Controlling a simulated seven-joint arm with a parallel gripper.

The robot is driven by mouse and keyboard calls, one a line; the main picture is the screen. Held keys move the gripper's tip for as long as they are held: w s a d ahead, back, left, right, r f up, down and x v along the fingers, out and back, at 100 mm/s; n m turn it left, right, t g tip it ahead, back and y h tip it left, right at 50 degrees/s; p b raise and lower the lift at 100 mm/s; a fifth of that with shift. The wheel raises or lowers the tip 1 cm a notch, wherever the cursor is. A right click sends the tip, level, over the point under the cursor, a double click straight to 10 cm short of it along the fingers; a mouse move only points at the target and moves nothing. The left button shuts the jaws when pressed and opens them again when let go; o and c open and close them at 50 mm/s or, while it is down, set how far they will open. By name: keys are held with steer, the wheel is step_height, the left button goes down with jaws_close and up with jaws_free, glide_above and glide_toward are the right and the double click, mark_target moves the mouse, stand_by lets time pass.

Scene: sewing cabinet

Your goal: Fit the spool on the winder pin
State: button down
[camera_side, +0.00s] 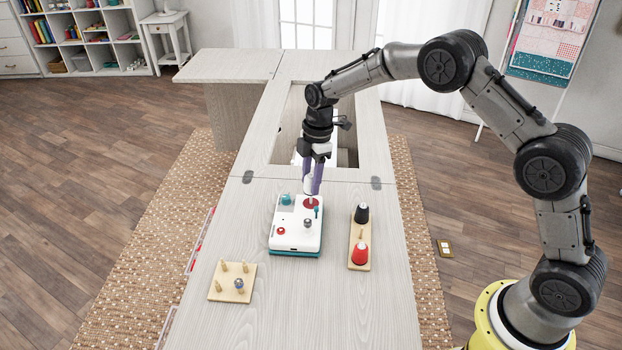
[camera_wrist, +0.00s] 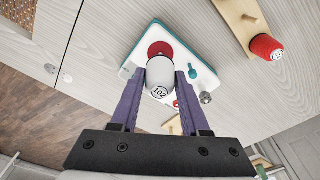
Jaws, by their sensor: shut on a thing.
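A white spool marked 102 (camera_wrist: 160,76) is between the purple fingers of my gripper (camera_wrist: 157,88), which is shut on it. In the side view my gripper (camera_side: 312,184) points down at the far end of the winder (camera_side: 297,240), a white box with a teal base. The spool's white lower part (camera_side: 309,188) shows just over the winder's red disc (camera_side: 310,203). The red disc also shows in the wrist view (camera_wrist: 160,47), partly behind the spool. The winder pin is hidden, and I cannot tell whether the spool touches it.
A wooden rack (camera_side: 352,252) right of the winder holds a black cone (camera_side: 361,214) and a red cone (camera_side: 360,254). A wooden peg board (camera_side: 222,292) lies front left. A teal lever (camera_wrist: 193,73) stands beside the disc.

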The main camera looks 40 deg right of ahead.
steer(key=shift+f, duration=2.1)
stand_by(3.8)
steer(key=shift+c, duration=1.6)
jaws_free()
steer(key=shift+r, duration=0.15)
step_height(320, 180, up, 14)
steer(key=d, duration=0.1)
steer(key=shift+s+d+f, duration=0.15)
steer(key=shift+d+f, duration=0.1)
steer(key=shift+d, duration=0.05)
